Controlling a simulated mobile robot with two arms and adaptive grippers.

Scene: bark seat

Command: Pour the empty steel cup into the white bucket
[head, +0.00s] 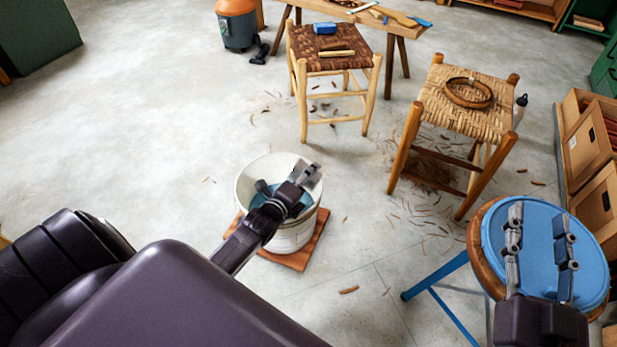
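The bucket stands on a reddish-brown board (312,243). A woven-seat stool (455,105) bears a coiled ring (468,93). A dark woven stool (333,47) stands behind the bucket. Wooden drawers (590,150) line the right edge. Bark scraps litter the floor; the left floor is clear.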

